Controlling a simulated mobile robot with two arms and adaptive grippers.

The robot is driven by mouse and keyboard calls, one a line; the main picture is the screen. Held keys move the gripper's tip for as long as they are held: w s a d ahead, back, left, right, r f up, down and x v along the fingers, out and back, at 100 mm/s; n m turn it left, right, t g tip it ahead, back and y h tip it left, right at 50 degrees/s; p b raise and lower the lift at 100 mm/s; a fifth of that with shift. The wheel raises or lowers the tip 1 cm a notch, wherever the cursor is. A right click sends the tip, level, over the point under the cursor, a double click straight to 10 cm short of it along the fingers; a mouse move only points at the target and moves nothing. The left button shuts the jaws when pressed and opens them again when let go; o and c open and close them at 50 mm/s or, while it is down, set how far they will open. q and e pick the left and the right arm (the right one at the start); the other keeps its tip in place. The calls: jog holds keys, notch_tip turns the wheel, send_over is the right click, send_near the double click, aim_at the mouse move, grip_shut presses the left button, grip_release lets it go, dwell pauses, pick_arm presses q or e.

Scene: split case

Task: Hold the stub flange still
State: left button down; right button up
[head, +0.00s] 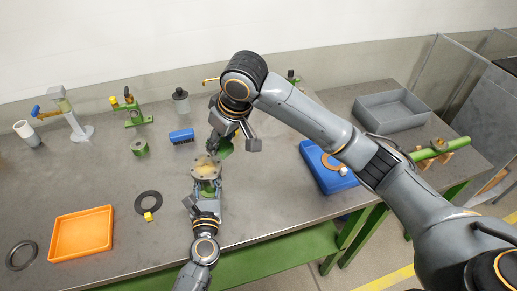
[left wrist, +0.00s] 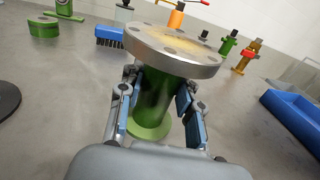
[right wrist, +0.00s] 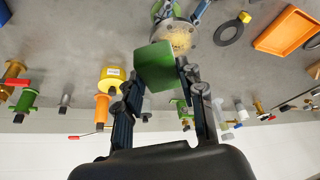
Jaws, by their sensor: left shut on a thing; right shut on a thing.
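The stub flange has a round grey flange plate (head: 206,170) with bolt holes and a yellowish patch on its face, above a green pipe stub (left wrist: 155,98). My left gripper (head: 206,190) is shut around the green stub, one finger on each side. The stub's foot is near or on the bench; I cannot tell if it touches. I cannot tell whether the piece touches the plate.
A blue brush (head: 182,136) and a green ring-shaped part (head: 140,147) lie behind left. A dark gasket ring (head: 148,197) and orange tray (head: 82,232) are at left. A blue tray (head: 318,178) and grey bin (head: 392,111) are at right. Bare bench lies between.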

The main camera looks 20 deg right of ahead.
jog(key=n, duration=0.2)
send_over(207, 167)
jog(key=shift+y, duration=0.3)
jog(key=shift+s+d+f, duration=0.1)
jog(key=shift+d+f, duration=0.05)
jog(key=shift+f, duration=2.7)
jog(key=shift+f, duration=0.6)
jog(key=shift+w+a+r, duration=0.1)
jog(key=shift+w+a, duration=0.35)
jog(key=shift+a, duration=0.05)
jog(key=shift+s+d, duration=0.15)
jog(key=shift+s+d+f, duration=0.25)
jog(key=shift+s+d, duration=0.5)
jog(key=shift+s, duration=0.05)
